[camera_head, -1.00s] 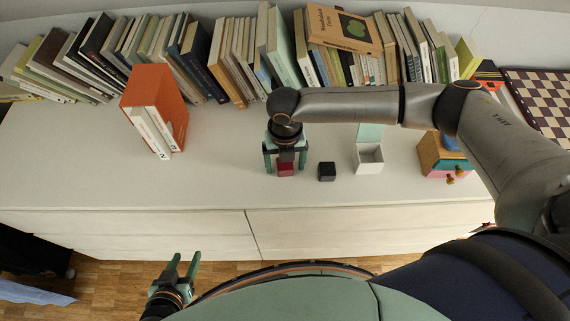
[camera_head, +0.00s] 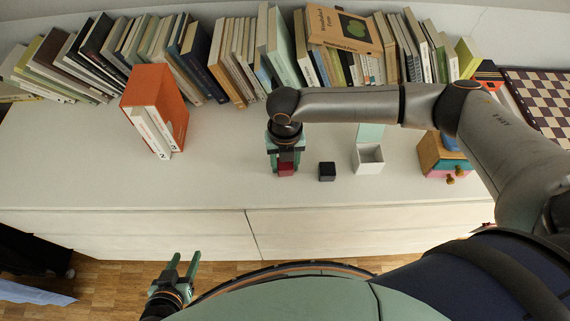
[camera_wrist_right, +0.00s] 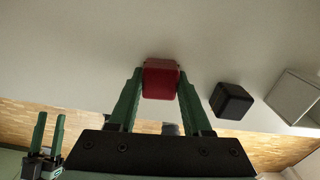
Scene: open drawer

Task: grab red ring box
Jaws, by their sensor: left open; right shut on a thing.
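The red ring box (camera_head: 286,169) is a small red cube on the white dresser top. My right gripper (camera_head: 285,165) reaches down over it and is shut on it. In the right wrist view the red ring box (camera_wrist_right: 161,79) sits between the two green fingertips (camera_wrist_right: 160,85), one on each side. My left gripper (camera_head: 182,264) is open and empty, low in front of the dresser; it also shows in the right wrist view (camera_wrist_right: 49,130).
A black box (camera_head: 327,171) stands just right of the red one. An open white box (camera_head: 369,158) and a small colourful drawer unit (camera_head: 440,155) stand further right. An orange binder case (camera_head: 158,105) is at left. Books (camera_head: 240,60) line the wall. The front left dresser top is clear.

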